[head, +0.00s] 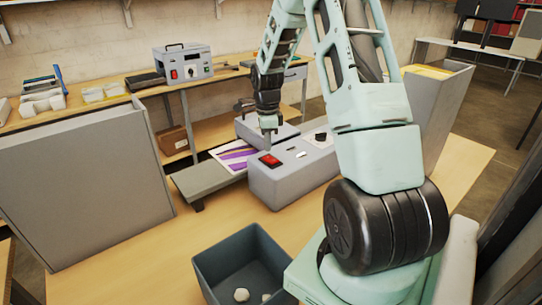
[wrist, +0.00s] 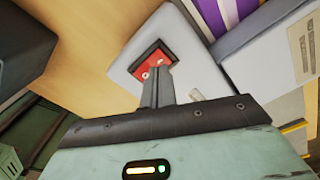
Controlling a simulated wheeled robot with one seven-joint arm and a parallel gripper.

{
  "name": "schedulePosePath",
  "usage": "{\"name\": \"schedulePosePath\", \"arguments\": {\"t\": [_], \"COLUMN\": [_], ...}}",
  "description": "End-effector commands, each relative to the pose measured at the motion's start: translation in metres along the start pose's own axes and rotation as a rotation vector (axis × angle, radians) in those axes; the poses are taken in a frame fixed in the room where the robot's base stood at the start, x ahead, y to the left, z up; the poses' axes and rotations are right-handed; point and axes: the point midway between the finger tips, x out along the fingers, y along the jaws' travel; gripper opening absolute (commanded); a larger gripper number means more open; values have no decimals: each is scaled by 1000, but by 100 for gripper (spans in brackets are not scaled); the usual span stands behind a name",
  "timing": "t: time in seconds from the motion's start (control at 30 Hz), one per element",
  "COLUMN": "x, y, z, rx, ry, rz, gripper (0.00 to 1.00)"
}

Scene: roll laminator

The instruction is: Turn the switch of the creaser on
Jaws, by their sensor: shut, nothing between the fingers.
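The grey machine (head: 283,183) stands on the wooden table in the head view. A red rocker switch (head: 270,160) in a dark frame sits near the left end of its top. It also shows in the wrist view (wrist: 146,62), partly covered by my fingers. My gripper (head: 267,143) points down just above the switch. In the wrist view my gripper (wrist: 163,70) is shut and empty, its fingertips over the red switch. I cannot tell whether they touch it. A small light lever (head: 301,154) and a dark knob (head: 320,137) sit farther right on the same top.
A dark bin (head: 233,285) with small pale pieces stands in front. A grey panel box (head: 85,190) stands left. A control box (head: 186,68) is on the back bench.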

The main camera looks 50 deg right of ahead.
Motion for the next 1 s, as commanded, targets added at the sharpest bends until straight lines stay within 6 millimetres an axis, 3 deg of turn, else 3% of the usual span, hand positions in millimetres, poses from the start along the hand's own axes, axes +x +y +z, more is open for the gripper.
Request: {"name": "schedulePosePath", "arguments": {"t": [0.53,1.0], "x": [-45,-46], "y": [0,0], "z": [0,0], "rx": [-1,0], "ry": [0,0], "rz": [0,1], "gripper": [0,0]}}
